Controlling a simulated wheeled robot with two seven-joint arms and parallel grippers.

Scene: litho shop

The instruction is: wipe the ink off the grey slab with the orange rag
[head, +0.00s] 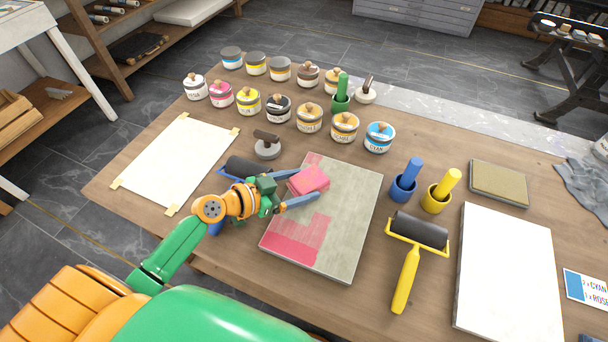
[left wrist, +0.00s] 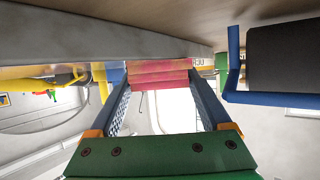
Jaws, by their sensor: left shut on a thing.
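The grey slab (head: 345,215) lies on the middle of the table. Solid pink-red ink (head: 288,243) covers part of its near left area, with paler streaks beside it and a faint pink tint near its far left edge. My left gripper (head: 308,185) is shut on the rag (head: 312,178), which looks pink-red rather than orange, over the far left part of the slab. In the left wrist view the rag (left wrist: 158,76) sits folded between the fingertips; I cannot tell whether it touches the slab. My right gripper is not in view.
A blue-handled roller (head: 243,166) lies left of the slab, partly behind my gripper. A yellow roller (head: 418,232) and blue and yellow holders (head: 403,188) are on the right. Ink cans (head: 309,118) stand behind. White paper (head: 178,158) lies far left, a white board (head: 508,270) right.

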